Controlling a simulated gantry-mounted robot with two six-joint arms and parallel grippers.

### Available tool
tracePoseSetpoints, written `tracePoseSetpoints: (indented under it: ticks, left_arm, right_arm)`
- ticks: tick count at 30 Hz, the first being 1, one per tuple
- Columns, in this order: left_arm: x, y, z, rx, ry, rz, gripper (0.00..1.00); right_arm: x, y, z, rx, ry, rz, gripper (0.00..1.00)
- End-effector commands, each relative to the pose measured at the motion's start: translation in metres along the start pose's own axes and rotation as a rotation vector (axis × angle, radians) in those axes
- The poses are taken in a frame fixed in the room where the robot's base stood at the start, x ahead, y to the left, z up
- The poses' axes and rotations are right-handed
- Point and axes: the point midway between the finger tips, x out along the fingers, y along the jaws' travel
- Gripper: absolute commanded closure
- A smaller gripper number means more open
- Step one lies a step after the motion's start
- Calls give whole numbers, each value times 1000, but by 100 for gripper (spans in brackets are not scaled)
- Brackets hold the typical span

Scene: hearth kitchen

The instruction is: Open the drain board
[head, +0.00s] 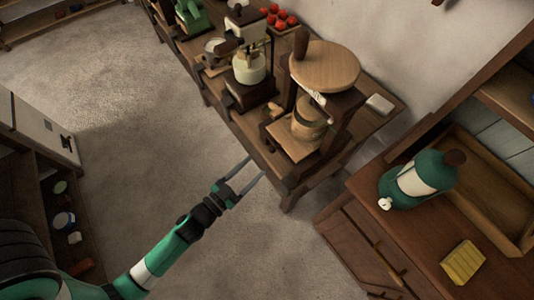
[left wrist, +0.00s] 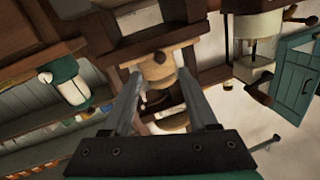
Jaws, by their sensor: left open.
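I cannot tell for certain which part is the drain board. A wooden stand (head: 293,137) at the near end of the long bench has a flat base, uprights, a small wooden tub and a round wooden top. My left gripper (head: 253,166) is open and empty, apart from the bench's front edge, below and left of the stand. In the left wrist view the open fingers (left wrist: 158,75) frame a pale wooden vessel (left wrist: 172,62) beyond them; no contact shows. My right gripper is not in view.
A cream-and-wood device (head: 249,68) and red round items (head: 278,17) stand farther along the bench. A green-and-white vessel (head: 422,178) and a yellow block (head: 463,263) sit on the right cabinet. A shelf cabinet (head: 40,140) stands left. The floor between is clear.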

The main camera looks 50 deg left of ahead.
Motion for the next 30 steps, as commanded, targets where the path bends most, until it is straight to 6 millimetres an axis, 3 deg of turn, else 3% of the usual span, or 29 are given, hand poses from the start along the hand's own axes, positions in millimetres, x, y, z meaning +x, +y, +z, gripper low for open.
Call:
tracePoseSetpoints:
  ticks: [3, 9, 20, 30]
  left_arm:
    - [29, 0, -2, 1, 4, 1, 41]
    - [61, 0, -1, -1, 2, 0, 41]
    - [69, 0, -1, -1, 0, 0, 41]
    - [69, 0, -1, -1, 0, 0, 100]
  right_arm:
    - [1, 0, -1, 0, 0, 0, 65]
    - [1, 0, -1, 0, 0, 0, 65]
    - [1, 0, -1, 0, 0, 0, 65]
    - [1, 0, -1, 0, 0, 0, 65]
